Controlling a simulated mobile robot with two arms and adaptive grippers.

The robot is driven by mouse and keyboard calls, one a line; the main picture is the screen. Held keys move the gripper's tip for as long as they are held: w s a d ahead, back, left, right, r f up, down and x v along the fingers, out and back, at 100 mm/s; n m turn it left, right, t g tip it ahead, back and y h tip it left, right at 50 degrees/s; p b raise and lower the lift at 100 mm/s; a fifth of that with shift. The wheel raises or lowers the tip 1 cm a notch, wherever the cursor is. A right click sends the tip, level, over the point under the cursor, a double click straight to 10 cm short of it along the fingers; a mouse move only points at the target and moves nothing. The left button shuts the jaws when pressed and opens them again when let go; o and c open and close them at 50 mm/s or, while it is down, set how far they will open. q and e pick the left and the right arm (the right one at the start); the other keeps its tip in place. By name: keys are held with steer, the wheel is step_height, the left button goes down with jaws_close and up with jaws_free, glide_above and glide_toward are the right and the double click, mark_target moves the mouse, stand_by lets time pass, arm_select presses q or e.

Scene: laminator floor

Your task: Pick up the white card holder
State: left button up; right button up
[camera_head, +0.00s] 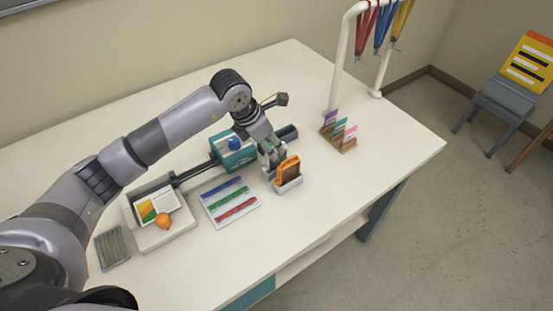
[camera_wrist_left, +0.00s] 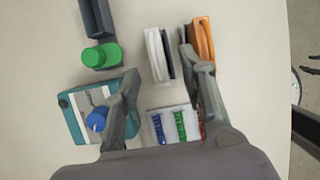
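A white, upright, slotted piece with a dark inner face, which looks like the white card holder (camera_wrist_left: 154,56), stands in the left wrist view between the lines of my fingers. In the head view it is mostly hidden behind my left gripper (camera_head: 271,158). My left gripper also shows in the left wrist view (camera_wrist_left: 160,64), its fingers spread apart with nothing clamped. My right gripper is not in view.
A teal device with a blue knob (camera_head: 235,143) and a tray of coloured strips (camera_head: 231,202) are close by. A green cylinder (camera_wrist_left: 101,56) stands by a dark tray (camera_wrist_left: 97,18). A wooden card rack (camera_head: 341,141) is right. The table's front right is clear.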

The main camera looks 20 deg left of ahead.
mark_target(276, 151)
arm_select(q)
steer(key=shift+w+d+f, duration=0.1)
steer(key=shift+f, duration=0.1)
steer(key=p+x, duration=0.2)
steer(key=x, duration=0.1)
steer(key=shift+w+d+f, duration=0.15)
steer(key=shift+w+f, duration=0.05)
steer(key=shift+w, duration=0.1)
steer(key=shift+w+d+f, duration=0.1)
steer(key=shift+w+f, duration=0.1)
steer(key=shift+f, duration=0.35)
steer(key=shift+c, duration=0.5)
jaws_close()
